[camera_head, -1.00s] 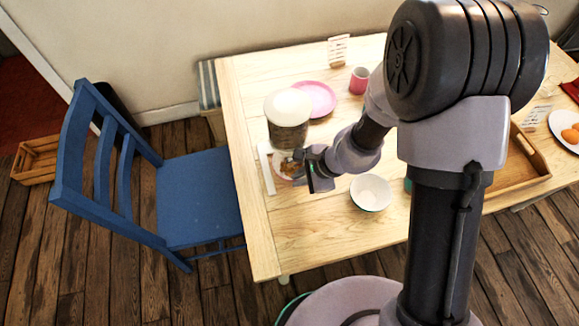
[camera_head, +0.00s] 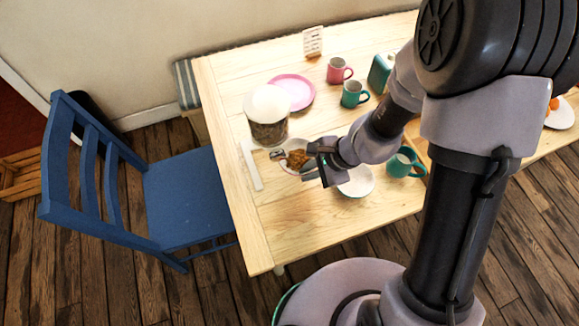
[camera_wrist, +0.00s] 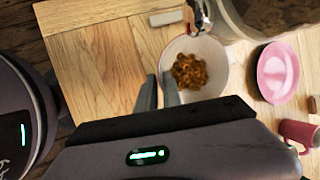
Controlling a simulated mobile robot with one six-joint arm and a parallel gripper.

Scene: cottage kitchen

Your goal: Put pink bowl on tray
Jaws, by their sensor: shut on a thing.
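The pink bowl (camera_head: 296,160), pale inside with brown food in it, is on or just above the table's left part. In the wrist view the bowl (camera_wrist: 213,52) is upright, ahead of my fingers. My gripper (camera_head: 312,168) is at the bowl's near right side in the head view. In the wrist view my gripper (camera_wrist: 160,92) has its fingers close together at the bowl's rim, shut on its wall; the exact contact is hard to see. A brown strip behind my arm seems to be the tray's edge (camera_head: 416,132); most of the tray is hidden.
A tall canister (camera_head: 267,120) and pink plate (camera_head: 295,92) stand behind the bowl. A white bowl (camera_head: 356,183) is close to the right of my gripper. Teal mugs (camera_head: 404,164) (camera_head: 353,94) and a pink mug (camera_head: 337,71) stand farther right. A blue chair (camera_head: 185,195) is at left.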

